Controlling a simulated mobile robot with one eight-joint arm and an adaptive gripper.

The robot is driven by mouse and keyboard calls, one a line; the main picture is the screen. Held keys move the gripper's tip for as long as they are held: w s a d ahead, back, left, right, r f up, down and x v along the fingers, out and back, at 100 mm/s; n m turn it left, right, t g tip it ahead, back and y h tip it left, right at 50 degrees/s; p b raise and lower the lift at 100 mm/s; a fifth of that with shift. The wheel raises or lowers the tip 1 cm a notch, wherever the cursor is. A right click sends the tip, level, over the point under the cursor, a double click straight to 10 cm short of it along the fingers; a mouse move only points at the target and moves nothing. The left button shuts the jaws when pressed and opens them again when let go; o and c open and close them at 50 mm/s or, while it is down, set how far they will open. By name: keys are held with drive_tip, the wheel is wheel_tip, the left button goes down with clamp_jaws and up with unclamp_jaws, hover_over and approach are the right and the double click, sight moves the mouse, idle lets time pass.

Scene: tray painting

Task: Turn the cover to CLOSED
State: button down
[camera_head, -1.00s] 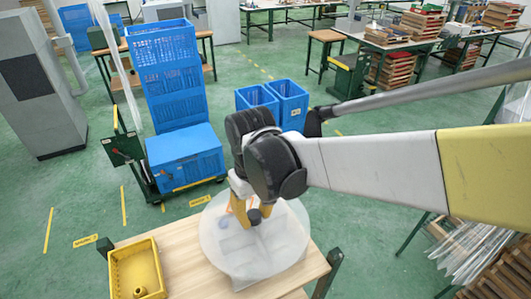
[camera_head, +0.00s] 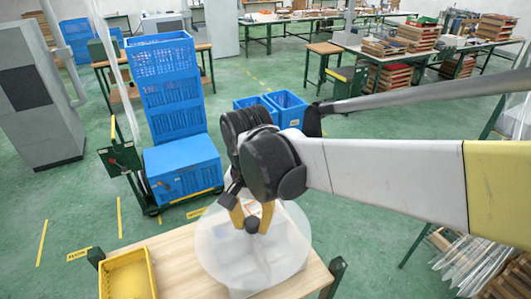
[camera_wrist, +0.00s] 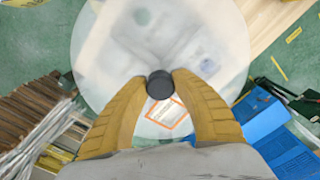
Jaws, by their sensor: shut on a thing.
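The cover (camera_head: 285,265) is a round, translucent whitish disc lying over a pale container on the wooden table. It also shows in the wrist view (camera_wrist: 110,70). A short dark knob (camera_wrist: 160,84) stands at its middle. My gripper (camera_head: 252,224) is above the disc with its yellow fingers shut on the knob, one finger on each side. In the wrist view a blurred orange-outlined label (camera_wrist: 166,114) shows through the disc, just below the knob. I cannot read any lettering on it.
A yellow tray (camera_head: 152,268) sits at the table's left, cut off by the picture's lower edge. The wooden table top (camera_head: 170,243) is bare between tray and disc. A cart with blue crates (camera_head: 183,165) stands behind the table. Stacked brown boards (camera_wrist: 35,110) show left in the wrist view.

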sight(252, 222)
drive_tip(key=shift+m, duration=0.5)
drive_tip(key=c, duration=1)
unclamp_jaws()
wheel_tip(252, 222, up, 12)
drive_tip(key=shift+f, duration=0.1)
